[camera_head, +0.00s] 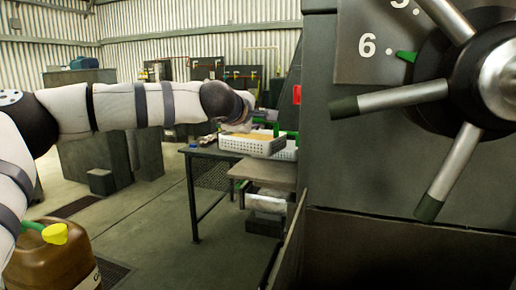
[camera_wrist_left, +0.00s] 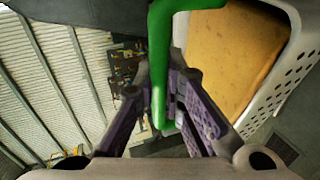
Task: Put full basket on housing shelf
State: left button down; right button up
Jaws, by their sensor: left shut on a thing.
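A white perforated basket (camera_head: 253,147) with yellow-orange material inside is at the middle of the head view, by the far end of the machine housing. In the left wrist view its white wall (camera_wrist_left: 292,72) and fill show at the upper right, beside a green bar-like handle (camera_wrist_left: 160,60). My left gripper (camera_wrist_left: 168,112) is shut on the green handle, which passes between its purple fingers. In the head view this gripper (camera_head: 245,122) is small and partly hidden at the basket. A tan shelf (camera_head: 262,174) shows below the basket. My right gripper is not in view.
The dark grey housing (camera_head: 400,175) with a large spoked handwheel (camera_head: 490,85) fills the right side. A brown jug (camera_head: 55,262) is at lower left. The middle floor is clear.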

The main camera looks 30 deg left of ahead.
aim_at(259, 148)
pick_arm(q)
jog(key=f, duration=0.2)
jog(key=d+f, duration=0.1)
jog(key=f, duration=0.1)
jog(key=s+d+f, duration=0.1)
jog(key=f, duration=0.1)
jog(key=shift+d+f+b, duration=0.15)
jog(key=shift+f+b, duration=0.05)
jog(key=shift+b, duration=0.15)
jog(key=shift+f, duration=0.35)
jog(key=shift+r, duration=0.15)
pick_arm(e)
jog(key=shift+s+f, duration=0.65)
pick_arm(q)
jog(key=c, duration=1.7)
grip_release()
